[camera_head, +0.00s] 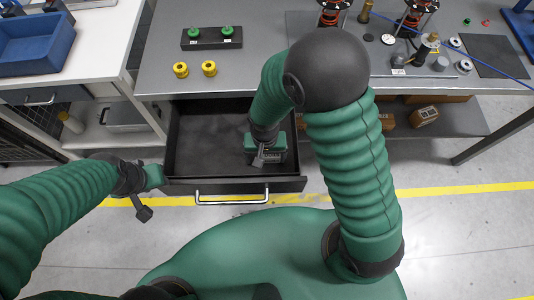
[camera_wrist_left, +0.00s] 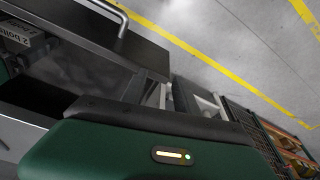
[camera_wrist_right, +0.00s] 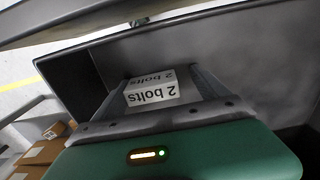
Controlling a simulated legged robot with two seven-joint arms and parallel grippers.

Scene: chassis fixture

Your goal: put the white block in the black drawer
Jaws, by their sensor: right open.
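The white block (camera_wrist_right: 152,91), labelled "2 bolts", sits inside the black drawer (camera_wrist_right: 258,52), between the fingers of my right gripper (camera_wrist_right: 165,98). The fingers are open, with a gap beside the block; whether it rests on the drawer floor is unclear. In the head view, my right gripper (camera_head: 266,157) reaches down into the right part of the pulled-out drawer (camera_head: 205,140) and mostly hides the block. The block's label also shows at the left wrist view's edge (camera_wrist_left: 16,37). My left gripper (camera_head: 145,192) is outside the drawer, by its left front corner; its finger opening is unclear.
The drawer hangs under a grey workbench (camera_head: 265,75) with its handle (camera_head: 232,197) in front. Yellow rings (camera_head: 209,68) and a black plate with green knobs (camera_head: 212,38) stand on the bench. A blue bin (camera_head: 35,42) is on the left table. The drawer's left half is empty.

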